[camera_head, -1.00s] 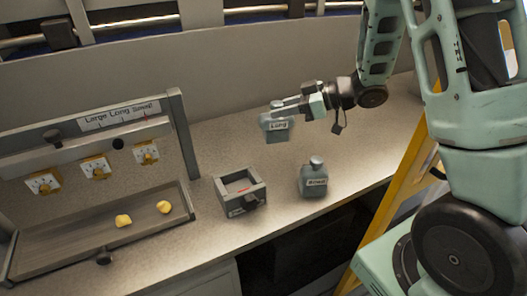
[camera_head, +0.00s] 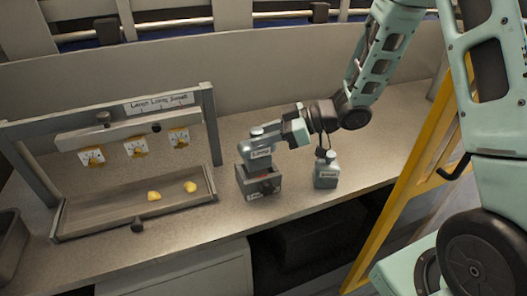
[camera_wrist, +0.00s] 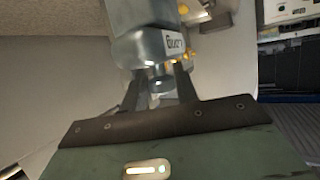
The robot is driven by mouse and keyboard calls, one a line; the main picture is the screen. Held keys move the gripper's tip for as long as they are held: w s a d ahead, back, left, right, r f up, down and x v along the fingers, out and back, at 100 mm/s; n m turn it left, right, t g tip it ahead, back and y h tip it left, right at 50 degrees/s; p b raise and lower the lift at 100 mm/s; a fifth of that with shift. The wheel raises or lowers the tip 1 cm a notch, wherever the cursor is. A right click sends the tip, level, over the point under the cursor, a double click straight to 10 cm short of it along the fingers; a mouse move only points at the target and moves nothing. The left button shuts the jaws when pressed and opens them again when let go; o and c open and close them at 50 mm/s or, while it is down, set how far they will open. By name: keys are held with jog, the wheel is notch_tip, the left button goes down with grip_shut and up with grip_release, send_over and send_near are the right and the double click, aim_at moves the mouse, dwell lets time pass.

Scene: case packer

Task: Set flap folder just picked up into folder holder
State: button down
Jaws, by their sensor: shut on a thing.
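The flap folder, a grey block with a knob on top and a white label (camera_head: 257,158), is held upright by my gripper (camera_head: 264,138). The jaws are shut around its knob. In the wrist view the folder (camera_wrist: 152,46) fills the top middle beyond the fingers (camera_wrist: 160,84). The folder holder, a small dark open-topped box (camera_head: 262,190), stands on the counter directly below the folder. The folder's lower end overlaps the holder's back rim in the head view. I cannot tell whether it is just above the opening or partly inside. The holder's inside is mostly hidden.
A second grey labelled folder (camera_head: 326,174) stands on the counter just right of the holder. At left is a machine frame (camera_head: 213,125) with yellow dials and a tray (camera_head: 100,217) holding two yellow pieces. A yellow post (camera_head: 385,215) rises right of the counter.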

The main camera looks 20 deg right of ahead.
aim_at(266, 148)
jog(key=shift+f, duration=2.15)
jog(key=shift+f, duration=0.15)
jog(key=c, duration=1.1)
grip_release()
jog(key=shift+o, duration=0.2)
jog(key=shift+d+r, duration=0.2)
jog(key=b+v, duration=0.1)
jog(key=v, duration=0.6)
jog(key=shift+s+r, duration=0.1)
